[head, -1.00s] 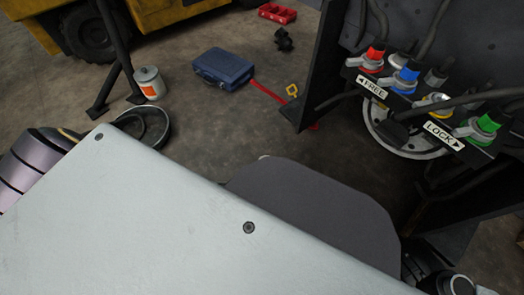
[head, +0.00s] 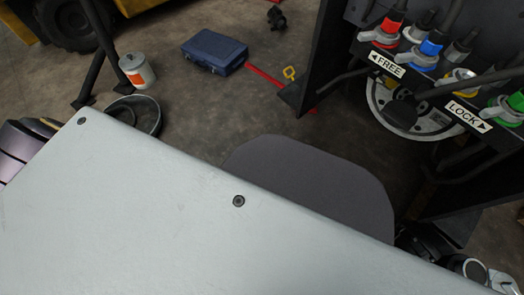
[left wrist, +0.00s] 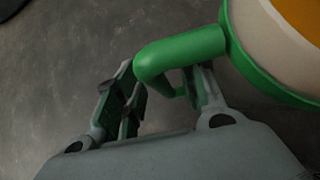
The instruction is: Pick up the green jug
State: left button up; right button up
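In the left wrist view, the green jug's handle (left wrist: 183,53) reaches in from the top right. The jug and the left gripper are not visible in the head view.
A large light grey panel (head: 150,190) fills the lower head view, with a dark rounded plate (head: 315,180) beyond. A blue case (head: 214,51) and a white can (head: 137,71) stand on the floor. A dark frame with coloured connectors (head: 430,48) is at the right.

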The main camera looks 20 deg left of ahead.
dwell(0.4)
pick_arm(q)
grip_shut()
dwell(0.4)
jog(key=shift+w+r, duration=0.1)
